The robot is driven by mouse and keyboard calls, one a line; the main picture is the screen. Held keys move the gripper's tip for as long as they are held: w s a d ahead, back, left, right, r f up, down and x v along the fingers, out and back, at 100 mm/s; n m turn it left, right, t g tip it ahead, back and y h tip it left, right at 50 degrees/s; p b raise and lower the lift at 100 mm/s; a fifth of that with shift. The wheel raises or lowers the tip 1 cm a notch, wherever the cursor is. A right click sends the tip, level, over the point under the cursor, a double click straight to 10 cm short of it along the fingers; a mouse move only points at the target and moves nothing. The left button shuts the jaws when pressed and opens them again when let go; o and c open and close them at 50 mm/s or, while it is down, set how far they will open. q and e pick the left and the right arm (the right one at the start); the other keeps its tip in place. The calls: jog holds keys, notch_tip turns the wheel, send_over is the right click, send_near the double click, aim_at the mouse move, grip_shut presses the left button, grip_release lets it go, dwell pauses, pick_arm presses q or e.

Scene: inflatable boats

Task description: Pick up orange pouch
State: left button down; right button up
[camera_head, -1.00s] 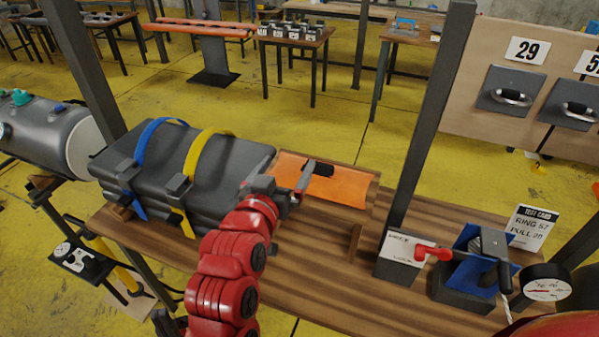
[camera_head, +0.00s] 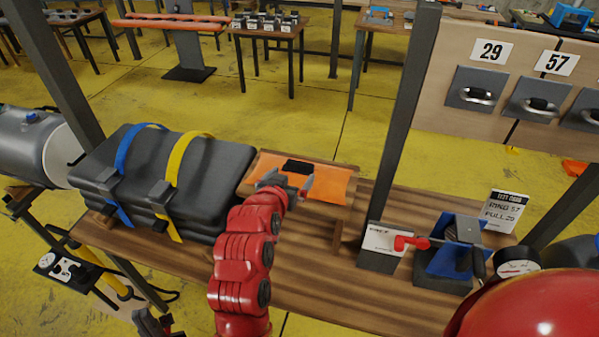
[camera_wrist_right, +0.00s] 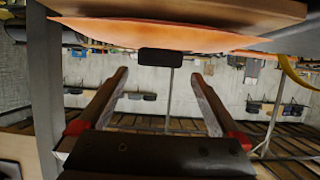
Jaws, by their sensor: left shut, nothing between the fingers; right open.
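The orange pouch (camera_head: 327,185) lies in a shallow wooden tray (camera_head: 341,230) on the bench, with a black handle (camera_head: 298,167) on it. In the right wrist view, the pouch (camera_wrist_right: 110,33) spans the top and its black handle (camera_wrist_right: 160,57) lies between the lines of the fingers, just past their tips. My right gripper (camera_head: 287,179) is open and empty at the pouch's near side, close to the handle; its fingers (camera_wrist_right: 160,74) stand well apart. My left gripper (camera_head: 150,321) shows only partly at the bottom edge, shut and away from the pouch.
A folded grey boat (camera_head: 215,170) with blue and yellow straps lies left of the tray. A dark post (camera_head: 405,120) stands to the right.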

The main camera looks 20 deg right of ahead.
aim_at(299, 165)
jog(key=shift+w+d+f, duration=0.1)
jog(key=shift+w+d, duration=0.15)
jog(key=shift+w, duration=0.1)
jog(key=shift+w+d+p, duration=0.15)
jog(key=shift+w+p, duration=0.1)
jog(key=shift+p, duration=0.1)
jog(key=p+x, duration=0.1)
jog(key=x, duration=0.2)
jog(key=shift+d+p, duration=0.15)
jog(key=shift+p, duration=0.25)
jog(key=shift+w+d+f, duration=0.2)
jog(key=shift+w+d, duration=0.05)
jog(key=shift+w, duration=0.35)
jog(key=c, duration=1.3)
jog(key=shift+c, duration=0.2)
